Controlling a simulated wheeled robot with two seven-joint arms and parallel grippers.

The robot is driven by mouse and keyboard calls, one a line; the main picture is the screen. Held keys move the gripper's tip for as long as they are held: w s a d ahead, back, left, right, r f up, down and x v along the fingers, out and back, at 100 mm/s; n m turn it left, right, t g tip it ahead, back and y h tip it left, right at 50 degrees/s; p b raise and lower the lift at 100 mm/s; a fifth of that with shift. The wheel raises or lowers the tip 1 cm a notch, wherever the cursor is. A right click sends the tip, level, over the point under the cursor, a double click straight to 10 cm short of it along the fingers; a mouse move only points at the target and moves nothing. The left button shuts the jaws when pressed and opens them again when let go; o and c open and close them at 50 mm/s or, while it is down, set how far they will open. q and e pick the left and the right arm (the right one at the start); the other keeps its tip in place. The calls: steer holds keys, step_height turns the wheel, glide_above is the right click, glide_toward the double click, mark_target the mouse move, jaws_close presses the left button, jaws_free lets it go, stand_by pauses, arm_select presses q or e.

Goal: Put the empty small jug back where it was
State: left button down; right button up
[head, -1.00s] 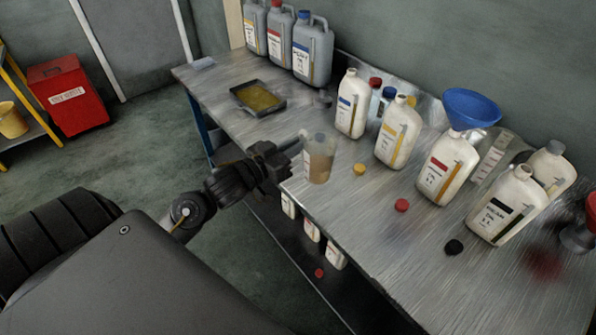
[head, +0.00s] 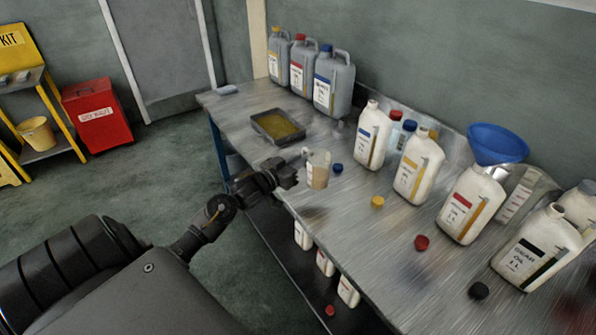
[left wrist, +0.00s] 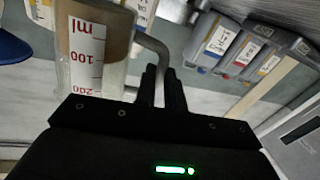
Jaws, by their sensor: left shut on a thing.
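The small jug (head: 317,170) is clear, with a tan tint in its lower part; I cannot tell whether that is liquid. My left gripper (head: 292,175) is shut on its handle, to the left of the jug. The jug looks upright near the table's front edge; I cannot tell whether it touches the top. In the left wrist view the jug (left wrist: 92,50) shows a red ml scale, and its handle runs into the fingers (left wrist: 162,88). My right gripper is not in view.
The metal table (head: 370,245) holds a dark tray (head: 258,128), grey canisters (head: 334,85) at the back, and white bottles (head: 418,170) to the right. A blue funnel (head: 497,143) sits on one. Loose caps, one yellow (head: 377,202), one blue (head: 337,168), lie near the jug.

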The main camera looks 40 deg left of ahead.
arm_select(q)
steer(key=shift+w+a+f, duration=0.3)
steer(key=shift+w+f, duration=0.1)
steer(key=shift+f, duration=0.15)
steer(key=shift+w+a+f, duration=0.3)
steer(key=shift+w+f, duration=0.05)
steer(key=shift+f, duration=0.25)
steer(key=shift+w+a+f, duration=0.3)
steer(key=shift+w+f, duration=0.1)
steer(key=shift+f, duration=1.65)
steer(key=shift+f, duration=0.2)
steer(key=c, duration=1.5)
jaws_free()
steer(key=shift+r, duration=0.1)
